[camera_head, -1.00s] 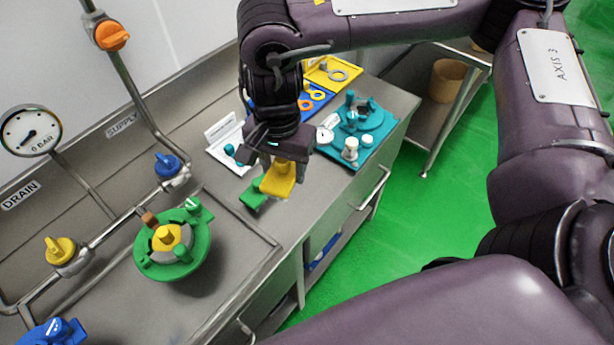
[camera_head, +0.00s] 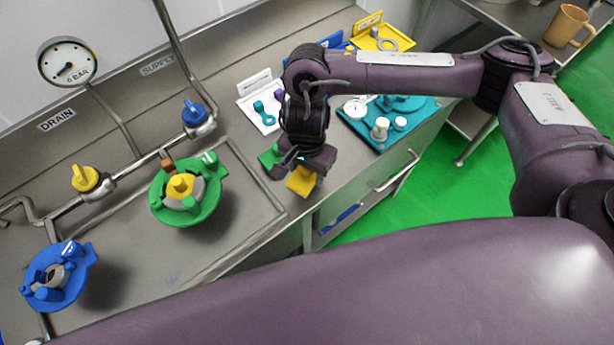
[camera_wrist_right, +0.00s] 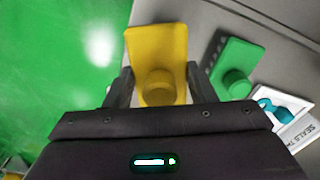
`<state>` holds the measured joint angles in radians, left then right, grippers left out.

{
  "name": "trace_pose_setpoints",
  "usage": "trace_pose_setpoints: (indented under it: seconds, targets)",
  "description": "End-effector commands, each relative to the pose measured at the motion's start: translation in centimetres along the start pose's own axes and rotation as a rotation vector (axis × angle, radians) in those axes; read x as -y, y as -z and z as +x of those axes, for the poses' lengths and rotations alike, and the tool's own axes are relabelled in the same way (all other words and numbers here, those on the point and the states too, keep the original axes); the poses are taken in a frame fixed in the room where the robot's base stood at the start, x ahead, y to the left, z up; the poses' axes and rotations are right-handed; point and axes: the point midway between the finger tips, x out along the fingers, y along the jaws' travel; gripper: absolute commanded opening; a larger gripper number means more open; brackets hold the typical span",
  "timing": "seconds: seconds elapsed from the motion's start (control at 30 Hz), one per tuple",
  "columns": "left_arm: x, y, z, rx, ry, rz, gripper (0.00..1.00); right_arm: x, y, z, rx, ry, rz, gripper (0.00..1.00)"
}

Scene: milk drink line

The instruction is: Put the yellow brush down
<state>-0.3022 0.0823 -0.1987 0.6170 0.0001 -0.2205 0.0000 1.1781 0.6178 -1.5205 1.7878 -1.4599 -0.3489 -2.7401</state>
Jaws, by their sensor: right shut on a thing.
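The yellow brush (camera_head: 302,181) is in my right gripper (camera_head: 295,165), at the front edge of the steel counter. In the right wrist view, the brush (camera_wrist_right: 158,52) sits between the two fingers of the gripper (camera_wrist_right: 156,90), which is shut on its round knob. A green brush-like block (camera_head: 268,158) lies on the counter just left of the gripper, partly hidden by it. The green block (camera_wrist_right: 236,68) shows apart from the yellow brush in the wrist view. Whether the yellow brush touches the counter cannot be told. My left gripper is not in view.
A white tray (camera_head: 246,103) with teal parts lies behind the gripper. A teal tray (camera_head: 373,138) with a gauge is to the right. A green round fitting (camera_head: 206,205) and a blue one (camera_head: 75,285) stand left. The counter (camera_head: 262,222) drops to green floor in front.

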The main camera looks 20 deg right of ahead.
Motion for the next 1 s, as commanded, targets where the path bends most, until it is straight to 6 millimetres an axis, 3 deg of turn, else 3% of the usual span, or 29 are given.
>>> trace_pose_setpoints:
  seconds: [0.4, 0.83, 0.87, 1.0]
  targets:
    - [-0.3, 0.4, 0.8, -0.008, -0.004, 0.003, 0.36, 0.0, -0.1, 4.2, 0.002, -0.001, 0.001, 0.32]
    - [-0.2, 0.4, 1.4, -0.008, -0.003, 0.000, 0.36, 0.0, 0.0, 4.7, -0.001, 0.000, -0.001, 0.32]
    - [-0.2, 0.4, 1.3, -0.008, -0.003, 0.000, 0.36, 0.0, 0.0, 4.7, -0.001, 0.000, -0.001, 0.52]
    - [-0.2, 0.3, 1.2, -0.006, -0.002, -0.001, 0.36, 0.0, 0.0, 4.6, 0.000, 0.000, 0.000, 0.70]
